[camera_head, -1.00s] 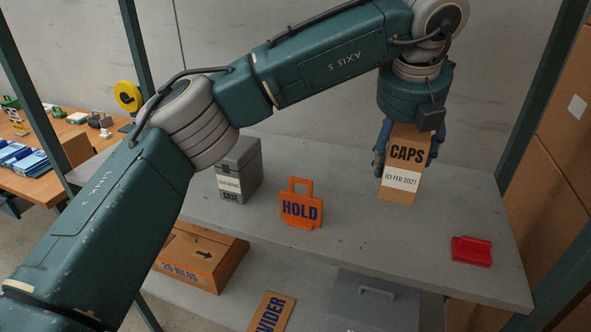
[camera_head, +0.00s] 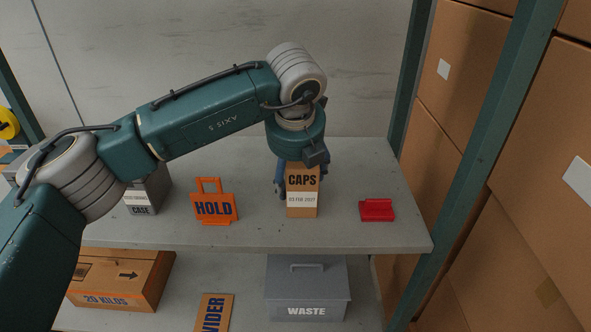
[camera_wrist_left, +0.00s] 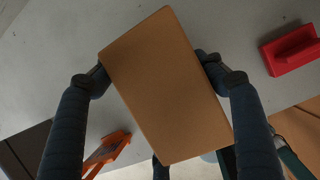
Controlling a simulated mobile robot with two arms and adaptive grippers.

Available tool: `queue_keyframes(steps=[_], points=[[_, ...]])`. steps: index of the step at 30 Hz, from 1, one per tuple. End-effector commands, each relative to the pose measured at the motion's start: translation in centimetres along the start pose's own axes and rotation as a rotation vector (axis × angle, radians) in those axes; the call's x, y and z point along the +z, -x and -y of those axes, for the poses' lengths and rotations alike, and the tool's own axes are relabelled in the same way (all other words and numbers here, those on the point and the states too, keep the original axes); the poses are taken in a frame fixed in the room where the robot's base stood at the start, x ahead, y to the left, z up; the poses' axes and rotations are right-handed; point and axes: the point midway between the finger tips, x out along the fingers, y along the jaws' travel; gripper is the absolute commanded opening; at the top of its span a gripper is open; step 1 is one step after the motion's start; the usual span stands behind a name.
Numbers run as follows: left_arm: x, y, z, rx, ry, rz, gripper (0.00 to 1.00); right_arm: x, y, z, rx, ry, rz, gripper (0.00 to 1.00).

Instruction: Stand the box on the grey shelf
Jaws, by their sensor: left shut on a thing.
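A brown carton box (camera_head: 302,207) marked CAPS with a white date label stands upright at the grey shelf's (camera_head: 340,233) upper board, between an orange HOLD sign and a red holder. My left gripper (camera_head: 299,184) comes down from above and is shut on the box, one finger on each side. In the left wrist view the box's plain brown top (camera_wrist_left: 165,85) fills the space between the fingers. I cannot tell whether its base touches the shelf or hangs just above it. My right gripper is not in view.
The orange HOLD sign (camera_head: 214,207) stands left of the box, with a grey CASE box (camera_head: 150,195) beyond it. The red holder (camera_head: 377,209) lies to the right. A WASTE box (camera_head: 306,290) and a 20 KILOS carton (camera_head: 120,282) sit on the lower level. A green post (camera_head: 480,160) rises at right.

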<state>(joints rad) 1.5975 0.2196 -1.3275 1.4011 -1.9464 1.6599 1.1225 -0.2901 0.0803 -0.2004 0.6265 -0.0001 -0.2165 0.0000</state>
Motion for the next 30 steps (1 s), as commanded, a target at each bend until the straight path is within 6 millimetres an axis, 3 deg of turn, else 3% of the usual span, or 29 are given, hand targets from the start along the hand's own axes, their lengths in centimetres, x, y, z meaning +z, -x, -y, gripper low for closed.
queue_keyframes(steps=[8,9,12,24,30], points=[[-0.1,-0.2,0.0,-0.001,0.0,0.002,0.35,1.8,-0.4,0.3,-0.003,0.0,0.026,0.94],[-0.1,-0.3,0.0,-0.001,0.0,0.001,0.72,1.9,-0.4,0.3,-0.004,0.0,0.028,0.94],[-0.1,-0.2,0.0,-0.001,0.0,0.001,0.89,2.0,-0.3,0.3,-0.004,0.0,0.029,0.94],[0.1,0.4,0.1,-0.001,0.0,0.001,0.89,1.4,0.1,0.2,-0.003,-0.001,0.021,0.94],[0.1,3.8,0.1,-0.002,0.0,0.005,0.89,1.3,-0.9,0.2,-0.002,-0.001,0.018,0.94]])
